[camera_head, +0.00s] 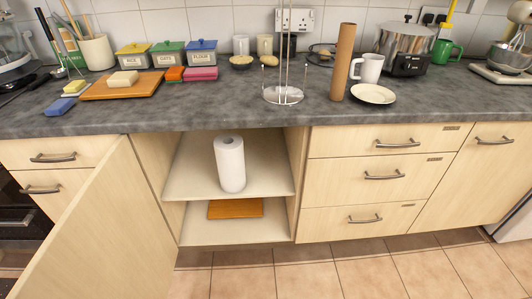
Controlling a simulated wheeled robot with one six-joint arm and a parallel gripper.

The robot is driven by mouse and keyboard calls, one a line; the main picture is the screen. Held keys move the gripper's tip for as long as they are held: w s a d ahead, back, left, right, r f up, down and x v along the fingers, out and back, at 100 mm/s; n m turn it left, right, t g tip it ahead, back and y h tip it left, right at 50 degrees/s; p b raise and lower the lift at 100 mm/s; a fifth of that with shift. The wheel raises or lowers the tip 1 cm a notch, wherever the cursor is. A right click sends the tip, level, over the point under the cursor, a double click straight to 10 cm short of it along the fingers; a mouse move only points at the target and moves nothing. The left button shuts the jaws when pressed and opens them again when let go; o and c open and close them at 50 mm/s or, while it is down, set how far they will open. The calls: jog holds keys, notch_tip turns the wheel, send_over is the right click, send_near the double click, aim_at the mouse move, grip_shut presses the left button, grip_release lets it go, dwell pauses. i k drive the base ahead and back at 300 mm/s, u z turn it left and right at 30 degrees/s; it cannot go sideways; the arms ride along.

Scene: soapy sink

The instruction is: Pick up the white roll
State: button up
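The white roll (230,166) looks like a paper towel roll with a hollow core. It stands upright on the upper shelf (186,180) of an open cupboard below the counter. The cupboard door (112,232) is swung open to the left. My gripper is not in view, so its state does not show. Nothing covers the front of the roll.
A wire stand (284,94), a brown cardboard tube (342,62), a white mug (368,68) and a plate (373,94) stand on the grey counter (230,116) above. An orange board (235,208) lies on the lower shelf. The tiled floor (320,275) in front is clear.

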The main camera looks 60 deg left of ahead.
aim_at(228, 147)
jog(key=i, duration=0.5)
jog(key=u, duration=3.35)
jog(key=i, duration=0.5)
